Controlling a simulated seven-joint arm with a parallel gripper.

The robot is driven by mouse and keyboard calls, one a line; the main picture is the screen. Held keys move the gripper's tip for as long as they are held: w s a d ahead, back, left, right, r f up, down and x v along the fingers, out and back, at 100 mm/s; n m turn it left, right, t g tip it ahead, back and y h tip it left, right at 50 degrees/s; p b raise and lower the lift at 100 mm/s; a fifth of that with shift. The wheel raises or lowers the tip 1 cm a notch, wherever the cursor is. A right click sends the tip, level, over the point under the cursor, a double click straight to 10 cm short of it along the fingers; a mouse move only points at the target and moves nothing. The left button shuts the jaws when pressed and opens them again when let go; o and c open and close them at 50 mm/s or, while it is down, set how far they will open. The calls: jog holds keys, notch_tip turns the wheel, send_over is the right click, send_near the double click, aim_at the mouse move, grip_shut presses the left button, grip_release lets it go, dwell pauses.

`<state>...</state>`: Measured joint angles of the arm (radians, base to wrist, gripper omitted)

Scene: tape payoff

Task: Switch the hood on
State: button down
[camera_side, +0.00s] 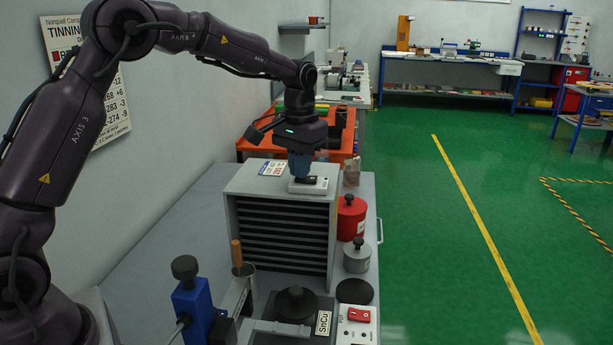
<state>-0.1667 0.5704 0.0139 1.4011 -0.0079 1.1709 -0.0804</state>
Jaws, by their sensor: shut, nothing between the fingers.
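The hood appears to be the grey box with dark horizontal slats (283,238) on the grey bench. A small white switch box (321,187) sits on its top near the right edge. My gripper (304,179) points down, shut and empty, right over this switch box. The fingertips look to be at or just above its dark rocker, which they mostly hide. I cannot tell whether they touch it or how the rocker is set.
A white label card (272,169) lies beside the switch box. A red canister (351,220) and a grey lidded pot (357,258) stand right of the hood. Another white box with a red switch (359,315) is at the front. Behind is an orange cart (250,146).

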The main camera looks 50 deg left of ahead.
jog(key=shift+f, duration=0.15)
jog(key=shift+r, duration=3.5)
jog(key=shift+w, duration=0.1)
jog(key=shift+s+d+f, duration=0.1)
jog(key=shift+s+f, duration=0.2)
jog(key=shift+f, duration=0.25)
jog(key=shift+s+f, duration=0.3)
jog(key=shift+f, duration=0.25)
jog(key=s+d+r+m+t, duration=0.1)
jog(key=s+d, duration=0.3)
jog(key=s, duration=0.9)
jog(key=s+d+r+m+t, duration=0.2)
jog(key=s+d+r+t, duration=0.1)
jog(key=s, duration=0.9)
jog(key=shift+s+d+t, duration=0.4)
jog(key=shift+d+t, duration=0.15)
jog(key=shift+t, duration=0.25)
